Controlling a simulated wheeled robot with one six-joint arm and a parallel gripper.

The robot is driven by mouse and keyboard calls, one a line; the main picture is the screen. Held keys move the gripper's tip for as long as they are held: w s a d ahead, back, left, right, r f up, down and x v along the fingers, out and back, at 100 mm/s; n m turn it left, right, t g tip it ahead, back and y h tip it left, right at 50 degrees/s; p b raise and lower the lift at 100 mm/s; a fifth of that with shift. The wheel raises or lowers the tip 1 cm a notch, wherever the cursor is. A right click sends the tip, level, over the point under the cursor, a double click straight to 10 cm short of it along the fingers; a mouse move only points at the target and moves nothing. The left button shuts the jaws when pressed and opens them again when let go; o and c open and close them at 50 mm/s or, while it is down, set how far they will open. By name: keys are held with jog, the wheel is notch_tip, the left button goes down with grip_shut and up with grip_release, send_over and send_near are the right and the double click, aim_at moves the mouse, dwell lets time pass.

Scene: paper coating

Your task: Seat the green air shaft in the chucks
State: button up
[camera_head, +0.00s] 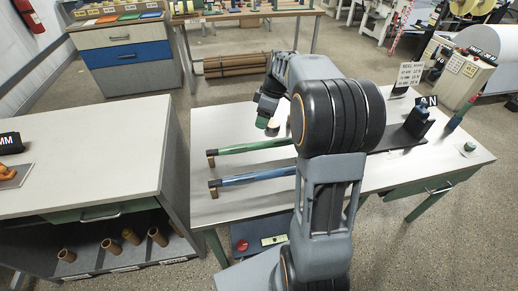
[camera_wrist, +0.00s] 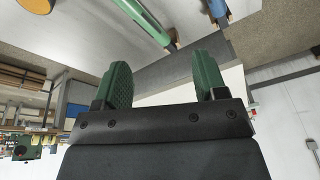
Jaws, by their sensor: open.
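The green air shaft (camera_head: 250,146) lies roughly level on the worktable, its left end on a brown support and its right end hidden behind my arm. In the wrist view the green shaft (camera_wrist: 146,22) crosses the top, beyond my fingers and apart from them. My gripper (camera_wrist: 165,82) is open and empty, its two green fingers spread. In the head view my gripper (camera_head: 263,121) is above and behind the green shaft, partly hidden by my arm. I cannot make out the chucks in either view.
A blue shaft (camera_head: 245,178) lies parallel in front of the green one; its end also shows in the wrist view (camera_wrist: 218,9). A dark device (camera_head: 418,121) stands at the worktable's right (camera_head: 455,150). A cabinet (camera_head: 95,150) with cardboard cores below stands at left.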

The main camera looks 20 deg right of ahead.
aim_at(261, 143)
jog(key=w+d+f+n+y+b, duration=0.1)
jog(key=w+d+f+n+y, duration=0.1)
jog(key=w+d+f+n, duration=0.45)
jog(key=shift+m, duration=0.75)
jog(key=x, duration=0.2)
jog(key=d+x, duration=0.1)
jog(key=x, duration=0.5)
jog(key=shift+s+d+f, duration=0.1)
jog(key=shift+s+f, duration=0.3)
jog(key=shift+f, duration=0.05)
jog(key=shift+p+x, duration=0.5)
jog(key=shift+x, duration=2.45)
jog(key=shift+s, duration=0.1)
grip_shut()
